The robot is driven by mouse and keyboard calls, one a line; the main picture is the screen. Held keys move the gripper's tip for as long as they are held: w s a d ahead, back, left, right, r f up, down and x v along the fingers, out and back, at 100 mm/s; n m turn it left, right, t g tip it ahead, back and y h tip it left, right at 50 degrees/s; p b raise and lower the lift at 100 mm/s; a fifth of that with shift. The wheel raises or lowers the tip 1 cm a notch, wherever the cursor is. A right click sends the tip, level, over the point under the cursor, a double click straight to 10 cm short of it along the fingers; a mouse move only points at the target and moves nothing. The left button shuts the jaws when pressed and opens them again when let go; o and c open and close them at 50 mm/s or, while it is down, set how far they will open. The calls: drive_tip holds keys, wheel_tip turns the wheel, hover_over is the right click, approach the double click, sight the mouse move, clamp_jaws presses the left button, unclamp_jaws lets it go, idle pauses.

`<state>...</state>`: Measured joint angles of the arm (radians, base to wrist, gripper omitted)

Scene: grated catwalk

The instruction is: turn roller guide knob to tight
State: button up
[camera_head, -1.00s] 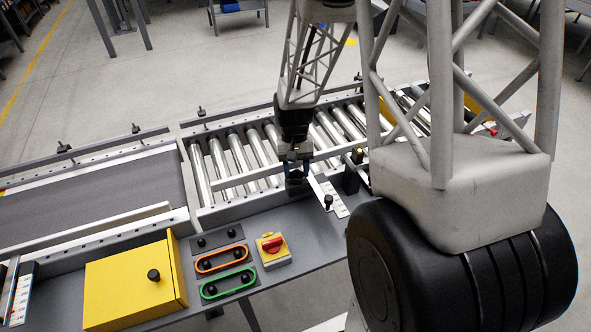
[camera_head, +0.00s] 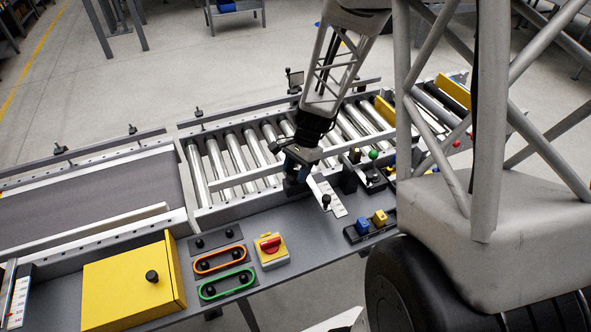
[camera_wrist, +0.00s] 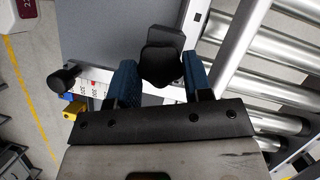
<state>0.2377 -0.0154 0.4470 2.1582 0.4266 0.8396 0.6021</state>
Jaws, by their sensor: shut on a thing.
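The roller guide knob (camera_wrist: 162,62) is a black, angular knob in the wrist view, between the two blue finger pads of my gripper (camera_wrist: 160,80). My gripper is shut on it. In the head view my gripper (camera_head: 296,172) is at the near rail of the roller conveyor and hides the knob. I cannot read the knob's setting.
The roller conveyor (camera_head: 232,165) lies behind the grey console. A black post (camera_head: 347,178) and blue and yellow blocks (camera_head: 371,222) are at the right.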

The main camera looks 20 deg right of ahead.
drive_tip(key=shift+m+t, duration=0.3)
drive_tip(key=shift+m, duration=0.5)
drive_tip(key=o, duration=0.9)
drive_tip(key=shift+r, duration=0.1)
drive_tip(key=shift+v, duration=3.8)
drive_tip(key=shift+s+d, duration=0.1)
